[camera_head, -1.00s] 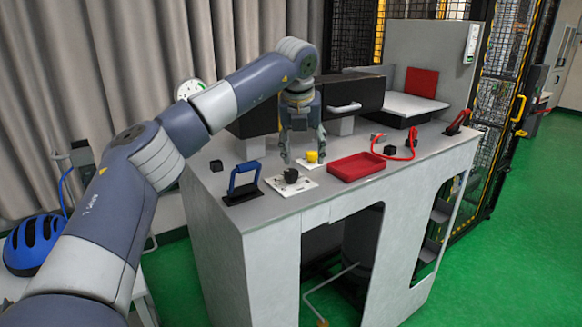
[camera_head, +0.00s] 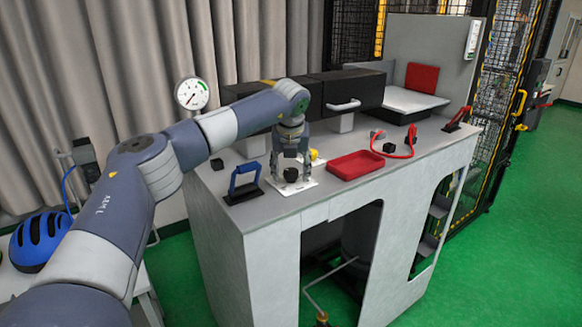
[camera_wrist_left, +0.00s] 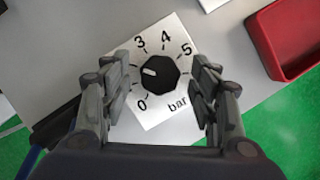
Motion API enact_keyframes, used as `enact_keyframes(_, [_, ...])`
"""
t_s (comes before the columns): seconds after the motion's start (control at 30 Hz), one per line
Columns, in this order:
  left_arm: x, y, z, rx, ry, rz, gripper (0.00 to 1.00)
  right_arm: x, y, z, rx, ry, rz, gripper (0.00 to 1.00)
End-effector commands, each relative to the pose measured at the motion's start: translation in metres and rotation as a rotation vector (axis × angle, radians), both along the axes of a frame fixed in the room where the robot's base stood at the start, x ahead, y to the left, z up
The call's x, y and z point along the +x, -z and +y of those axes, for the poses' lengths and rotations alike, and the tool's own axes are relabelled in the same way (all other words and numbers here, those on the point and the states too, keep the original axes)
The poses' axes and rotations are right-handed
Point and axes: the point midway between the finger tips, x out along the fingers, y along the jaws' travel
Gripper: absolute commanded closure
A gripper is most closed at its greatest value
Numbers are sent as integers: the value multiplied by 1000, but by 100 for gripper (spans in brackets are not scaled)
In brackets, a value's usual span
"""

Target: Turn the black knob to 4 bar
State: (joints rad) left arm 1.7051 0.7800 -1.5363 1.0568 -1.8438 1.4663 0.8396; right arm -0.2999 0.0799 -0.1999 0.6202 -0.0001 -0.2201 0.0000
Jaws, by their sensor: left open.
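The black knob (camera_wrist_left: 160,73) sits on a white dial plate (camera_wrist_left: 150,112) marked 0, 3, 4, 5 and "bar" in the left wrist view. The white mark on the knob points left, between 0 and 3; the scale there is partly hidden by a finger. In the head view the knob (camera_head: 290,175) is on the bench's front left part. My left gripper (camera_head: 291,178) is above it, pointing down and open. In the left wrist view its fingers (camera_wrist_left: 162,80) stand on both sides of the knob, apart from it. My right gripper is not in view.
A round gauge (camera_head: 191,94) shows behind my left arm. A blue handle (camera_head: 243,180) stands left of the knob. A yellow part (camera_head: 315,155) is just behind the gripper, and a red tray (camera_head: 357,165) lies to the right. Black boxes (camera_head: 350,92) stand behind.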

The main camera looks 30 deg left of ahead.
Motion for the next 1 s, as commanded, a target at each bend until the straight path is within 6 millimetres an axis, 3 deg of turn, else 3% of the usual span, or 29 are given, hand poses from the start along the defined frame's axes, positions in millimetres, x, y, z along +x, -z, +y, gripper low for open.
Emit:
enact_keyframes(0.23, [0,1,0,0,0,0,47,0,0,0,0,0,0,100])
enact_keyframes(0.4, [0,1,0,0,0,0,85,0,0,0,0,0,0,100])
enact_keyframes(0.43, [0,1,0,0,0,0,88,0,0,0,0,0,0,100])
enact_keyframes(0.77, [0,1,1,-1,23,1,88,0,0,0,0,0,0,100])
enact_keyframes(1.0, [0,1,1,-2,138,1,88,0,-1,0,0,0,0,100])
